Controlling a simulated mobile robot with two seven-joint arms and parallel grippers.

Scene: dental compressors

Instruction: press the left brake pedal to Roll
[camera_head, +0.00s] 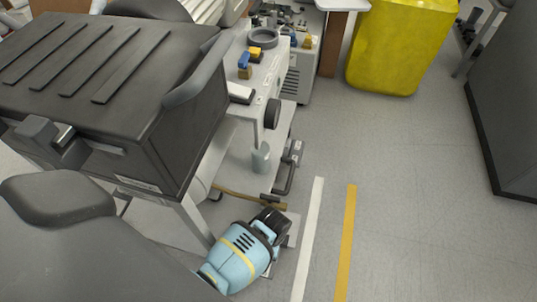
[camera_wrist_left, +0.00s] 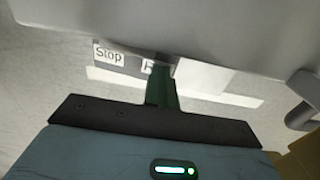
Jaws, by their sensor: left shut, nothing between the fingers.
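My left gripper (camera_wrist_left: 162,72) has its green fingers together, with nothing between them. A second label (camera_wrist_left: 148,67) beginning with "R" is partly hidden behind the fingertips. A plain light plate (camera_wrist_left: 203,76) lies just right of the tips. I cannot tell whether the tips touch the pedal or which way it tilts. In the head view my blue left arm reaches to the cart's lower front corner, and its fingertips are hidden. My right gripper is not in view.
A grey curved piece (camera_wrist_left: 305,97) is close on the right in the wrist view. The floor (camera_head: 420,190) right of the cart is clear, beyond white and yellow lines.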

